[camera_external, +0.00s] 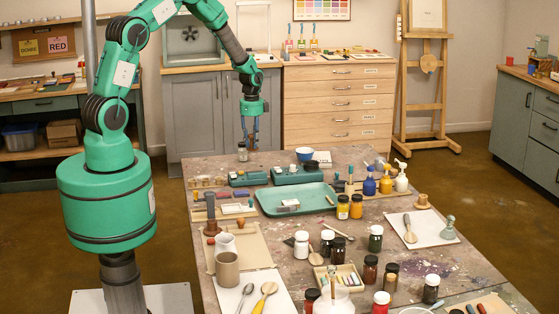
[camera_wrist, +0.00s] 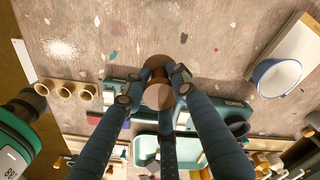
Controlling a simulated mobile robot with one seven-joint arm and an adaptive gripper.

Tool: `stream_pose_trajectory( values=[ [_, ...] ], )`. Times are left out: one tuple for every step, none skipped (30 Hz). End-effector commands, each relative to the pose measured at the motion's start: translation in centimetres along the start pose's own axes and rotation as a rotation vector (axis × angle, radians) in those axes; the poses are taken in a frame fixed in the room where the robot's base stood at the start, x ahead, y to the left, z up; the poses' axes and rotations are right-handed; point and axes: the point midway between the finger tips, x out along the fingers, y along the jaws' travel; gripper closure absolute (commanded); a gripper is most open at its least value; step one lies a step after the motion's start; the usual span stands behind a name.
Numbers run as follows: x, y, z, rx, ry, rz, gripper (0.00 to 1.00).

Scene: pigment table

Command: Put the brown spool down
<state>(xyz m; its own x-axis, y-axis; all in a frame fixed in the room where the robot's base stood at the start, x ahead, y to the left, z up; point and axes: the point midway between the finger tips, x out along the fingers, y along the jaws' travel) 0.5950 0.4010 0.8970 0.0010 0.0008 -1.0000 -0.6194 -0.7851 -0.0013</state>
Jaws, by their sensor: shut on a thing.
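The brown spool (camera_wrist: 158,96) is between the fingertips of my gripper (camera_wrist: 157,86) in the wrist view, with one round end toward the camera and the other end beyond the tips. My gripper is shut on it. In the external view my gripper (camera_external: 250,143) points down over the far left part of the table (camera_external: 340,156).
Several small tan cups (camera_wrist: 60,91) stand left of the gripper. Green-grey cases (camera_external: 298,175) and a green tray (camera_external: 270,207) lie on the near side. A blue bowl (camera_wrist: 278,76) is to the right. Bare tabletop lies beyond the fingertips.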

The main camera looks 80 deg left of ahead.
Motion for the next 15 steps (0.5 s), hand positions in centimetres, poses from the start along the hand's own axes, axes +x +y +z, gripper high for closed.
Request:
stream_pose_trajectory(
  values=[
    [0.2, 0.6, 0.8, -0.007, -0.001, 0.002, 0.99],
    [0.3, 0.9, 1.2, -0.011, -0.001, 0.003, 0.99],
    [0.4, 1.5, 2.0, -0.018, -0.001, 0.003, 0.99],
    [0.6, 2.0, 2.6, -0.023, -0.001, 0.002, 0.99],
    [0.7, 2.5, 3.2, -0.029, -0.001, 0.003, 0.99],
    [0.9, 3.3, 4.1, -0.037, -0.001, 0.003, 0.99],
    [1.1, 3.9, 4.8, -0.044, -0.001, 0.002, 0.99],
    [1.3, 4.6, 5.6, -0.052, -0.001, 0.005, 0.99],
    [1.5, 5.5, 6.6, -0.061, -0.001, 0.002, 0.99],
    [1.7, 6.3, 7.4, -0.069, -0.001, 0.004, 0.99],
    [1.9, 7.1, 8.2, -0.078, -0.001, 0.004, 0.99],
    [2.1, 8.2, 9.2, -0.088, -0.001, 0.003, 0.99],
    [2.3, 9.2, 9.9, -0.096, -0.001, 0.004, 0.99],
    [2.5, 10.0, 10.7, -0.105, -0.001, 0.003, 0.99],
    [2.7, 11.2, 11.6, -0.115, -0.001, 0.003, 0.99]
  ],
)
